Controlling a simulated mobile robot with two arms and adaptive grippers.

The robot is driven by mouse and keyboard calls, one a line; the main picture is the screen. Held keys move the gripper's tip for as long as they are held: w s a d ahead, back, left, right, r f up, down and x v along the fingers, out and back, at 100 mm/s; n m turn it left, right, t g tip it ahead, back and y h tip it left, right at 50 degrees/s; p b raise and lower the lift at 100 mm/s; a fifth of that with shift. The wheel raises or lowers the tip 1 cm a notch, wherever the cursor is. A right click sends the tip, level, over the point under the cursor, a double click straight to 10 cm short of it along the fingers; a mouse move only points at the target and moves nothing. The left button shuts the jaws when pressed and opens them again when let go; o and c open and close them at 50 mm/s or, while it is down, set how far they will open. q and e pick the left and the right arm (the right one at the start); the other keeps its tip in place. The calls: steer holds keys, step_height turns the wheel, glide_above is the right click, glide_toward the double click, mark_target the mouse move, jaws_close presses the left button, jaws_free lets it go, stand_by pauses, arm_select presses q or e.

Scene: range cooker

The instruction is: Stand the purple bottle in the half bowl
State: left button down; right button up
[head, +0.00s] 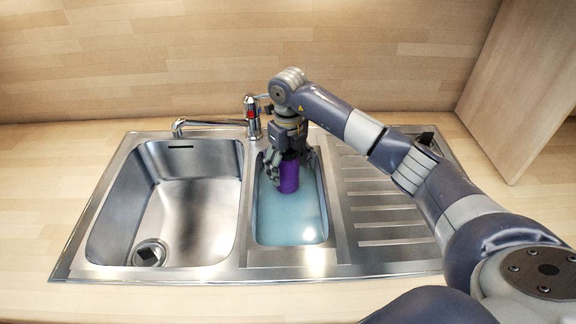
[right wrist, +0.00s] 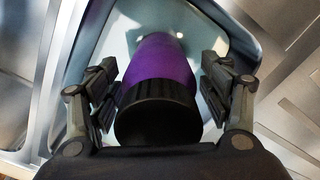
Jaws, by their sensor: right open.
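The purple bottle (head: 289,178) stands upright in the half bowl (head: 290,226), the narrow middle basin with a pale blue bottom. The right wrist view shows the purple bottle (right wrist: 161,62) with its black cap (right wrist: 157,112) nearest the camera. My right gripper (head: 290,165) is over the bottle's top, its jaws open on either side. In the right wrist view the fingers of the right gripper (right wrist: 160,92) stand apart from the bottle, with gaps on both sides. The half bowl (right wrist: 222,30) surrounds the bottle there. My left gripper is not in view.
The large empty basin (head: 195,205) is to the left. The ribbed drainboard (head: 385,215) is to the right, under my right arm. The tap (head: 252,118) stands behind the basins, its spout pointing left. A wooden panel (head: 525,85) rises at the right.

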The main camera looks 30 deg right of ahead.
steer(key=shift+r, duration=0.1)
step_height(320, 180, up, 11)
steer(key=shift+r+b, duration=0.15)
steer(key=shift+b, duration=0.8)
steer(key=shift+r, duration=0.45)
steer(key=shift+f, duration=0.1)
